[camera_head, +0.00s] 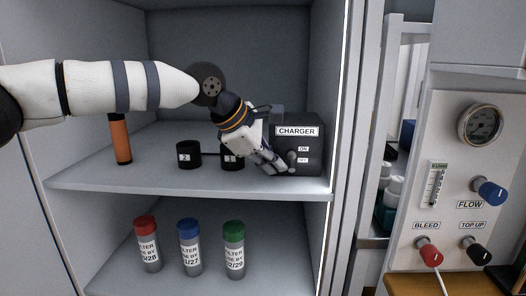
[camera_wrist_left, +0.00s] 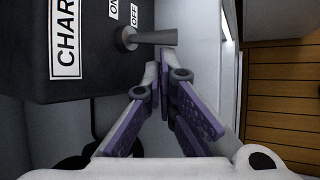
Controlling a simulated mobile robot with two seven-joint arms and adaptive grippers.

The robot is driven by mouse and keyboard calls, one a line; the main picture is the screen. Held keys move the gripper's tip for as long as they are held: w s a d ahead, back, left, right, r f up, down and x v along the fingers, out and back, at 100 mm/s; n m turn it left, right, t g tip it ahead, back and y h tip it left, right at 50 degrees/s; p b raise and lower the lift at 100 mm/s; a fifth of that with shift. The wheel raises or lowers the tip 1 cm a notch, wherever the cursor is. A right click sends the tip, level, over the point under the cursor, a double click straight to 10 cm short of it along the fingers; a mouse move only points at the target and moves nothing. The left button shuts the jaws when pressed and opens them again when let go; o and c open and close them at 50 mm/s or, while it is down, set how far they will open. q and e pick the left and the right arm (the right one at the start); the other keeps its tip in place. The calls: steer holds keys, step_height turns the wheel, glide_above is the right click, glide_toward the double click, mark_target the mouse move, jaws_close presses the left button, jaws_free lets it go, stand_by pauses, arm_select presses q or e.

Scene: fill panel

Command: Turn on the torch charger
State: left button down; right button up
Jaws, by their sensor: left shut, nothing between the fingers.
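The charger (camera_head: 312,142) is a black box with a white CHARGER label and small ON and OFF labels, on the right of the upper shelf. It also shows in the left wrist view (camera_wrist_left: 90,82). Its grey lever switch (camera_wrist_left: 150,38) sticks out beside the labels; its knob shows in the head view (camera_head: 292,156). My left gripper (camera_head: 289,171) is shut and empty just below the lever. In the left wrist view its fingertips (camera_wrist_left: 163,62) are close to the lever; I cannot tell if they touch. An orange-handled torch (camera_head: 121,142) stands at the shelf's left.
Black holders marked 2 (camera_head: 189,155) and 1 (camera_head: 232,157) stand left of the charger, the latter partly behind my gripper. Filter canisters (camera_head: 190,248) stand on the lower shelf. The cabinet's right wall (camera_head: 341,100) is close to the charger. A valve panel (camera_head: 465,140) is at right.

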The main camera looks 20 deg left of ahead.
arm_select(q)
steer(key=shift+w+d+f, duration=0.25)
steer(key=shift+w+f, duration=0.1)
steer(key=shift+f, duration=0.1)
arm_select(e)
steer(key=shift+s+f, duration=0.1)
arm_select(q)
steer(key=shift+s+r+n+g+h+b, duration=0.15)
steer(key=shift+n+g+h+b, duration=0.2)
steer(key=shift+g, duration=0.65)
arm_select(e)
steer(key=shift+s+f, duration=0.4)
steer(key=shift+s, duration=0.1)
arm_select(q)
steer(key=shift+r+g, duration=0.1)
steer(key=shift+g, duration=0.3)
steer(key=shift+d+r+n+g, duration=0.1)
steer(key=shift+r+n+g, duration=0.15)
steer(key=shift+g, duration=0.35)
steer(key=shift+s+r, duration=0.1)
steer(key=shift+r, duration=0.4)
arm_select(e)
steer(key=shift+s+f, duration=0.2)
steer(key=shift+s, duration=0.05)
arm_select(q)
steer(key=shift+r, duration=0.2)
steer(key=shift+r, duration=0.75)
arm_select(e)
steer(key=shift+w, duration=0.1)
